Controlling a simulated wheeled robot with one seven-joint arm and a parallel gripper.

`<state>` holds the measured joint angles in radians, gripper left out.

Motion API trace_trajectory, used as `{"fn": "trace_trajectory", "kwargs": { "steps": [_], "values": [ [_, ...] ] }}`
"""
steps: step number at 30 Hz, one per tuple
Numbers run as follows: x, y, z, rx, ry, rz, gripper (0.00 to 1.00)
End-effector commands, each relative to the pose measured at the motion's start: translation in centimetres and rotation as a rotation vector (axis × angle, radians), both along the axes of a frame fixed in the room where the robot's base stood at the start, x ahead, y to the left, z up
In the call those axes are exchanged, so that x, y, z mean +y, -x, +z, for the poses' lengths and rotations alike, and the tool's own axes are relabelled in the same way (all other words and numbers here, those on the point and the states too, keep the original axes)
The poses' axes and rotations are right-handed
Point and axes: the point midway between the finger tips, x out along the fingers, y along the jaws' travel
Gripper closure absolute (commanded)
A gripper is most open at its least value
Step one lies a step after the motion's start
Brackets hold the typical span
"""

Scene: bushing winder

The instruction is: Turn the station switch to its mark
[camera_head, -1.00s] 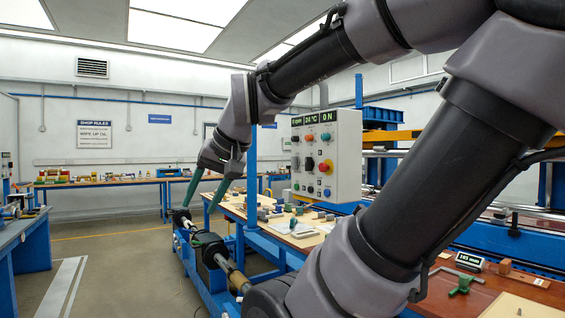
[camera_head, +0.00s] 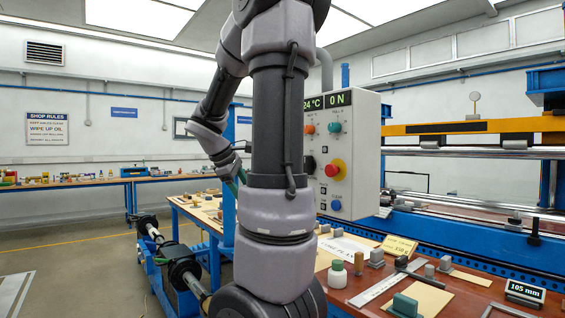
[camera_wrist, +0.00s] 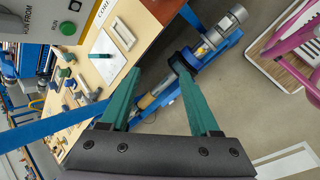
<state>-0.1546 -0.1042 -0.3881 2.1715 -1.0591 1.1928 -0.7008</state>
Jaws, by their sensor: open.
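The control box (camera_head: 358,150) stands right of my arm in the head view, its left part hidden by the arm. Its face carries an orange knob (camera_head: 309,128), a teal knob (camera_head: 335,127), a black knob (camera_head: 310,165) partly behind my arm, a red mushroom button (camera_head: 335,170) and a blue button (camera_head: 336,205). I cannot tell which is the station switch, nor read its mark. My gripper (camera_head: 238,178), with green fingers, is left of the box and partly hidden. In the wrist view my gripper (camera_wrist: 155,68) is open and empty; a panel corner with a green button (camera_wrist: 67,27) is upper left.
A blue-framed machine with steel rollers (camera_head: 470,152) stands right. A shaft on a blue frame (camera_head: 180,265) is left. Floor at far left is clear.

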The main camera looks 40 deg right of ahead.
Motion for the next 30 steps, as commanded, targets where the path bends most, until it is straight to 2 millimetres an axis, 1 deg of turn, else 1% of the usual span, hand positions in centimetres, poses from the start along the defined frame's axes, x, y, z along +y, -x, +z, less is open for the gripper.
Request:
{"fn": "trace_trajectory", "kwargs": {
  "steps": [1,3,6,9,12,15,17,20,23,30],
  "values": [
    [-2.7,-1.3,0.0,0.119,0.108,0.06,0.38],
    [-6.2,-2.9,0.9,0.286,0.259,0.145,0.38],
    [-10.2,-5.2,2.8,0.523,0.456,0.246,0.38],
    [-12.7,-7.7,5.0,0.731,0.619,0.32,0.38],
    [-13.9,-9.7,6.7,0.887,0.736,0.365,0.38],
    [-14.4,-11.0,7.9,0.983,0.808,0.389,0.38],
    [-14.6,-11.4,8.3,1.015,0.829,0.397,0.38],
    [-15.4,-11.6,8.5,1.033,0.842,0.399,0.38],
    [-16.8,-11.3,8.6,1.033,0.84,0.398,0.38],
    [-21.4,-10.8,8.5,1.029,0.839,0.395,0.38]
  ]
}}
